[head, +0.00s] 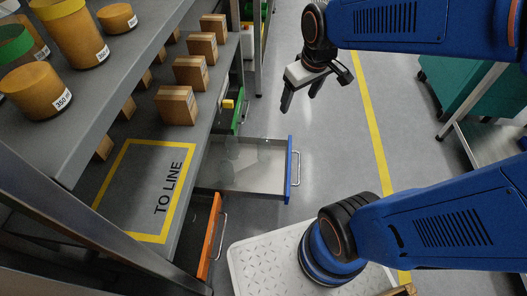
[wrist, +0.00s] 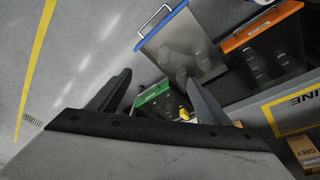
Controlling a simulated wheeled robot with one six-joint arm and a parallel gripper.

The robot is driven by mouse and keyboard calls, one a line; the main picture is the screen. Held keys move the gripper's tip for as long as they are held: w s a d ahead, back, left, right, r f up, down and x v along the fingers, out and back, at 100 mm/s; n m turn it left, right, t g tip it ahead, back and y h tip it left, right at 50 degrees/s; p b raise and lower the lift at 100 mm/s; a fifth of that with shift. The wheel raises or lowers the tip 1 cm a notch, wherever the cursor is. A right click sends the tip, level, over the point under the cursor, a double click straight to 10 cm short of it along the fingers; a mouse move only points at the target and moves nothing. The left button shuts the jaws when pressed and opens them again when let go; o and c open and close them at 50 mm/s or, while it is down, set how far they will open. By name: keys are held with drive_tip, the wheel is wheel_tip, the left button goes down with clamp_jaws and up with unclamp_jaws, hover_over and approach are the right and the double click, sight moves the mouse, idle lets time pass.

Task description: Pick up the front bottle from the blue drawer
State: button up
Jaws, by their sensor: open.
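The blue drawer (head: 289,172) is pulled out from under the bench and open at the top. It also shows in the wrist view (wrist: 161,29), with faint, clear bottle shapes (wrist: 205,62) inside. In the head view, its contents are only pale, see-through shapes, so I cannot tell the front bottle apart. My gripper (head: 301,98) is open and empty, pointing down over the aisle, beyond the drawer and to its right. In the wrist view, my dark fingers (wrist: 157,80) are spread, with nothing between them.
An orange drawer (head: 209,238) is open nearer me, with clear bottles (wrist: 252,68) in it. A green drawer (wrist: 154,92) farther on has a yellow item by it. Boxes (head: 176,105) and amber jars (head: 36,88) stand on shelves above. The aisle floor right of the drawer is clear.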

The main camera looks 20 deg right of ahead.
drive_tip(key=w+a+f+n+g, duration=0.2)
drive_tip(key=w+a+f+n, duration=0.1)
drive_tip(key=w+f, duration=0.9)
drive_tip(key=n+g, duration=0.1)
drive_tip(key=n, duration=0.3)
hover_over(261, 140)
wheel_tip(261, 140, down, 14)
drive_tip(key=shift+w+d+f, duration=0.1)
drive_tip(key=shift+w+f, duration=0.05)
drive_tip(key=shift+f, duration=0.1)
wheel_tip(261, 140, down, 13)
drive_tip(key=shift+w+f, duration=0.15)
drive_tip(key=shift+d+f, duration=0.2)
drive_tip(key=shift+f, duration=0.7)
drive_tip(key=shift+d+f, duration=0.15)
drive_tip(key=shift+f, duration=0.7)
drive_tip(key=shift+d+f, duration=0.2)
drive_tip(key=shift+f, duration=0.7)
drive_tip(key=c, duration=1.1)
